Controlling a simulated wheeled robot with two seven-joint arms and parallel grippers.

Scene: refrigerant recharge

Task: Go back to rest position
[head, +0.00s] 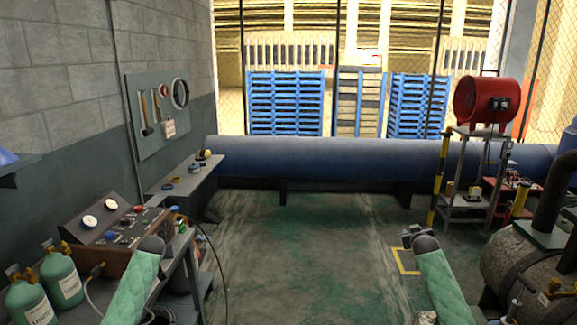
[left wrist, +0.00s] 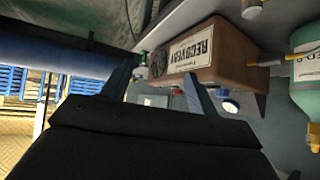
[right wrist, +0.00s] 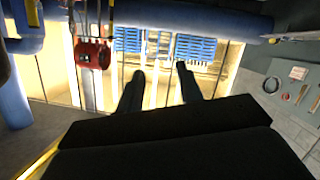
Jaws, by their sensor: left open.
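My left gripper (left wrist: 160,80) is open in the left wrist view, its two dark fingers spread. A brown recovery unit (left wrist: 228,58) with an upside-down label shows beyond them; I cannot tell how near it is. In the head view my left arm, in a green sleeve, rises at bottom left in front of that unit (head: 98,252). My right gripper (right wrist: 160,75) is open in the right wrist view, with nothing between its fingers. My right arm comes in at bottom right in the head view, over the floor. The fingertips are hard to make out in the head view.
Green cylinders (head: 61,276) stand at bottom left. A narrow bench (head: 190,182) runs along the left wall. A big blue pipe (head: 320,160) crosses the back. A red drum (head: 488,99) on a stand and a tank (head: 520,262) are at right. The middle floor (head: 300,245) is clear.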

